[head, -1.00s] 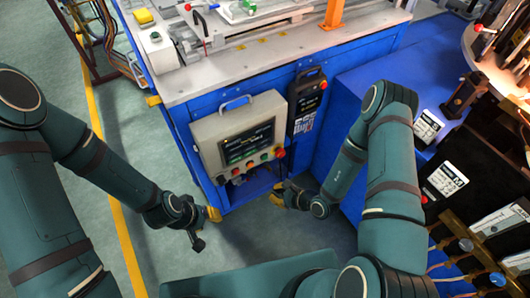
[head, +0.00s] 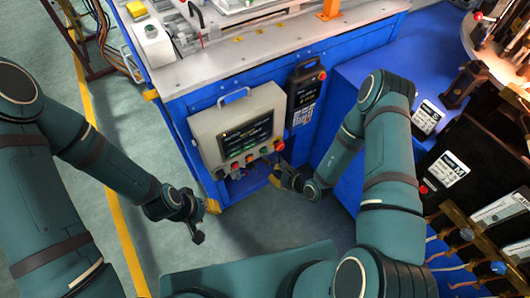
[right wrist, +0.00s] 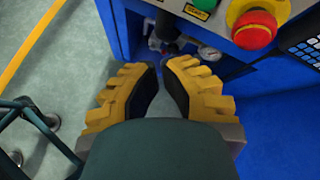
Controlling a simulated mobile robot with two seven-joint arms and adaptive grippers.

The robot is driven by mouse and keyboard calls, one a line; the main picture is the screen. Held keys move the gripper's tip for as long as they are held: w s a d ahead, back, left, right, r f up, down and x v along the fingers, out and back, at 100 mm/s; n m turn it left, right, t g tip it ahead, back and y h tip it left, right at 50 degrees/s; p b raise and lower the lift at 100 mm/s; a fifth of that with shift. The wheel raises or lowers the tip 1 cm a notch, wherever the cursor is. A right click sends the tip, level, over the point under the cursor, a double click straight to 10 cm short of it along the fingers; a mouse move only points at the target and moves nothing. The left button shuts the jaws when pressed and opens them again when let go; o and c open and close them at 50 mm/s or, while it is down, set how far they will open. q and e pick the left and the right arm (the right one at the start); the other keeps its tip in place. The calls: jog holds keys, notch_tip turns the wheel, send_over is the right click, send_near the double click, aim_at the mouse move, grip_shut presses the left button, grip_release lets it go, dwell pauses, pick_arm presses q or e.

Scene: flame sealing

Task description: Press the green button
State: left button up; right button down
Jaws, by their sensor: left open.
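The green button (head: 264,151) is on the sloped front of the grey control box (head: 204,125), beside the red emergency stop (head: 279,145). In the right wrist view, part of the green button (right wrist: 207,2) shows at the top edge. My right gripper (head: 277,176) is just below the right end of the button row, apart from the buttons. In the right wrist view, its yellow fingertips (right wrist: 161,67) are close together with a narrow gap, and nothing is held. My left gripper (head: 207,222) is open and empty, low to the left of the box.
The control box has a screen (head: 246,137) and other buttons. A dark handheld pendant (head: 303,96) hangs to its right on the blue machine base (head: 190,102). A blue cabinet (head: 352,82) stands further right. Open floor (head: 125,135) lies to the left.

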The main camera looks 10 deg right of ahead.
aim_at(264, 151)
jog(key=shift+w+a+b, duration=0.15)
jog(key=shift+w+a, duration=0.15)
jog(key=shift+w, duration=0.55)
jog(key=shift+w+a+b, duration=0.2)
jog(key=shift+w+a, duration=0.15)
jog(key=shift+w, duration=0.5)
jog(key=shift+w+a+b, duration=0.15)
jog(key=shift+w+a, duration=0.15)
jog(key=shift+w, duration=0.55)
jog(key=shift+w, duration=0.1)
jog(key=shift+w+a, duration=0.15)
jog(key=shift+w, duration=0.15)
